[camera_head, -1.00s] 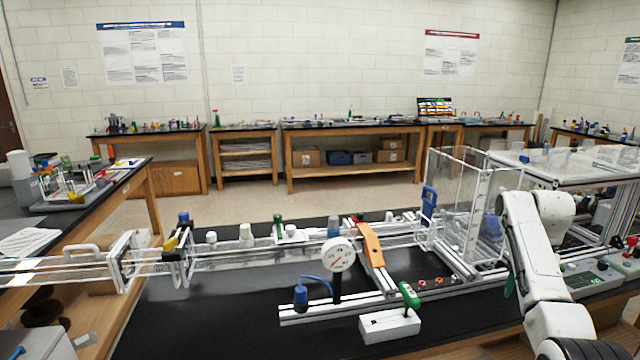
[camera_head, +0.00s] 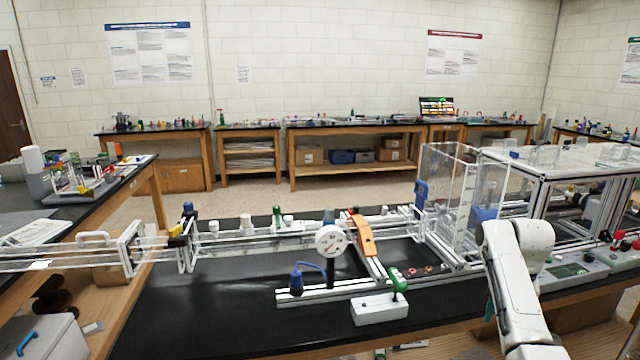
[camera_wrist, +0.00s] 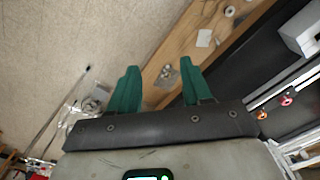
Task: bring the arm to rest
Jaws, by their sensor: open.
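My white arm (camera_head: 513,285) stands at the right of the head view, bent at its elbow, with its lower part reaching down below the bench top. In the wrist view my gripper (camera_wrist: 158,85) has two green fingers held apart with nothing between them. It points down past the wooden edge of the bench, over floor and a lower wooden surface. In the head view only a sliver of a green finger shows beside the arm; the rest of the gripper is hidden.
A clear tank (camera_head: 447,195) stands close behind my arm. A control box (camera_head: 570,272) is to its right.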

